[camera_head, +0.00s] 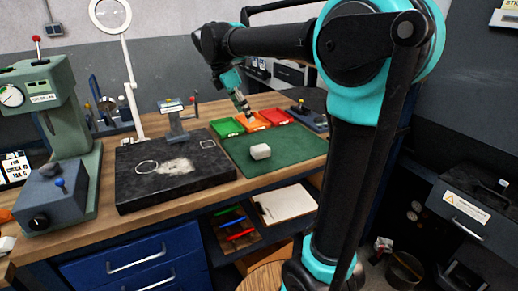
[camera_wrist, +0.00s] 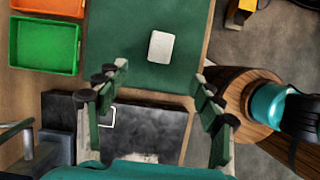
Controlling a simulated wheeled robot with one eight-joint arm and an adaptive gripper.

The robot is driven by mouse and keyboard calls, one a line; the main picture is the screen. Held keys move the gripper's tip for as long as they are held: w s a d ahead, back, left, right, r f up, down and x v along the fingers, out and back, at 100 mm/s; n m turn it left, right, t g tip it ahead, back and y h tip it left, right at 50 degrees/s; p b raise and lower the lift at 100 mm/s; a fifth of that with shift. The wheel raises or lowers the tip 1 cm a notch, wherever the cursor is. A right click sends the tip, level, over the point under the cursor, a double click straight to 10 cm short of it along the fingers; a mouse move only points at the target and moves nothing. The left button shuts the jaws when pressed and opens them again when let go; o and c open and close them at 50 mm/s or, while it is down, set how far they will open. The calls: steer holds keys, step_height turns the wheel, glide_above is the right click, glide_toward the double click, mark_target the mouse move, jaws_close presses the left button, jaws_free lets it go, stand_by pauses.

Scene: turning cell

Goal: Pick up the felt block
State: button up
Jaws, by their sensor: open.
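The felt block is a small whitish block (camera_head: 260,151) lying on the green mat (camera_head: 285,155) on the workbench. In the wrist view the block (camera_wrist: 161,46) lies on the green mat (camera_wrist: 130,70), ahead of my fingertips and roughly between their lines. My gripper (camera_wrist: 158,85) is open and empty, its two fingers wide apart. In the head view my gripper (camera_head: 246,116) hangs above the back of the bench, near the trays and apart from the block.
Green (camera_head: 226,127), orange (camera_head: 252,122) and red (camera_head: 276,117) trays stand behind the mat. A dark slab (camera_head: 140,187) with pale markings lies left of it. A green press (camera_head: 62,125) and a lamp (camera_head: 128,75) stand farther left. The mat around the block is clear.

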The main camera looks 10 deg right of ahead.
glide_above(260, 148)
steer(key=a, duration=0.2)
steer(key=f, duration=1)
steer(key=shift+d+f, duration=0.2)
steer(key=shift+x, duration=2.9)
steer(key=shift+s+a, duration=0.15)
steer(key=shift+s, duration=0.05)
steer(key=shift+c, duration=0.3)
steer(key=c, duration=1.2)
